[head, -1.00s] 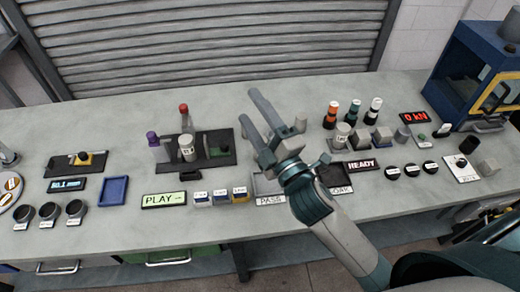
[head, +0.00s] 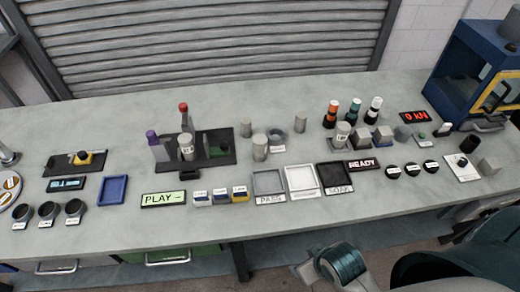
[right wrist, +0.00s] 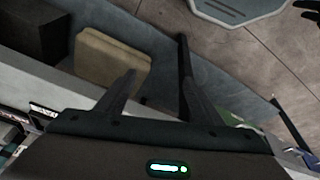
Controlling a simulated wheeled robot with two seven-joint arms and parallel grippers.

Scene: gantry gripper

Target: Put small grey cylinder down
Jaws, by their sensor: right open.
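I cannot tell which is the task's small grey cylinder. A grey ring-shaped holder (head: 274,136) sits among them. My right gripper (right wrist: 158,78) is open, with nothing between its fingers in the right wrist view. In the head view my right wrist is low, in front of the bench edge and away from the cylinders. My left gripper is not in view.
PASS tray (head: 268,182), a white tray (head: 301,180) and SOAK tray (head: 334,178) line the bench front. A black fixture (head: 215,158) holds a labelled cylinder and coloured knobs. A blue press (head: 465,70) stands at right. The bench's back strip is clear.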

